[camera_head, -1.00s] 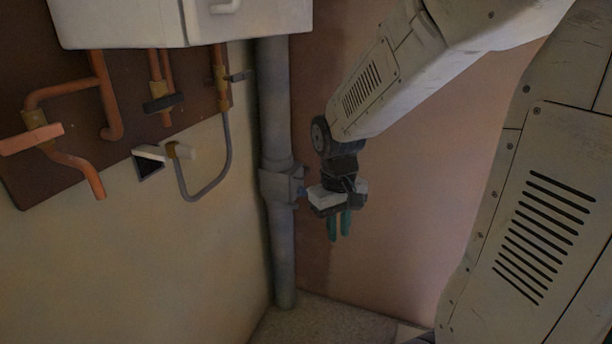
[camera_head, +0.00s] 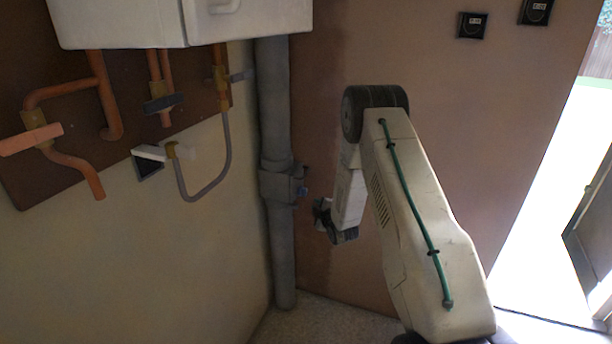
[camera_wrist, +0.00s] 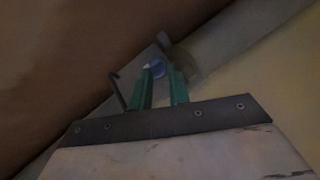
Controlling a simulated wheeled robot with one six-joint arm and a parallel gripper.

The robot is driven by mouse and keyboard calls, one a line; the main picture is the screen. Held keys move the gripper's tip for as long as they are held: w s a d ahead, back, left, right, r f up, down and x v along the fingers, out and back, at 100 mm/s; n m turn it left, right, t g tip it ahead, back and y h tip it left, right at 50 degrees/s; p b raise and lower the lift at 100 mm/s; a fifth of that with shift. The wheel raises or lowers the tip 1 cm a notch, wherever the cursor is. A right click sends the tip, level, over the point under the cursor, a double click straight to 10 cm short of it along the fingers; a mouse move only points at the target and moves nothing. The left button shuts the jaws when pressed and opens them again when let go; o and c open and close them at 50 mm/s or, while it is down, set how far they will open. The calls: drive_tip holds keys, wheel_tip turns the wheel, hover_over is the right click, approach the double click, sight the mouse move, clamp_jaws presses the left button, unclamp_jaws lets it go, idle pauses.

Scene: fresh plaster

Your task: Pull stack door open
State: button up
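The grey stack pipe (camera_head: 277,120) stands in the corner in the head view. The pipe (camera_wrist: 225,45) runs off to the upper right.
A white boiler (camera_head: 120,20) hangs at upper left, with copper pipes (camera_head: 95,90) and a grey hose (camera_head: 205,190) below it. The pink wall (camera_head: 450,120) stands close behind my arm. A bright doorway (camera_head: 545,210) opens at right.

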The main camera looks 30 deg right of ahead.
sight(306, 174)
wheel_tip(306, 174, up, 8)
drive_tip(key=w+n+t, duration=0.1)
drive_tip(key=n+t, duration=0.2)
drive_tip(key=t, duration=0.1)
drive_tip(key=w, duration=0.5)
drive_tip(key=w+r, duration=0.1)
drive_tip(key=w, duration=0.2)
drive_tip(key=shift+d, duration=0.3)
clamp_jaws()
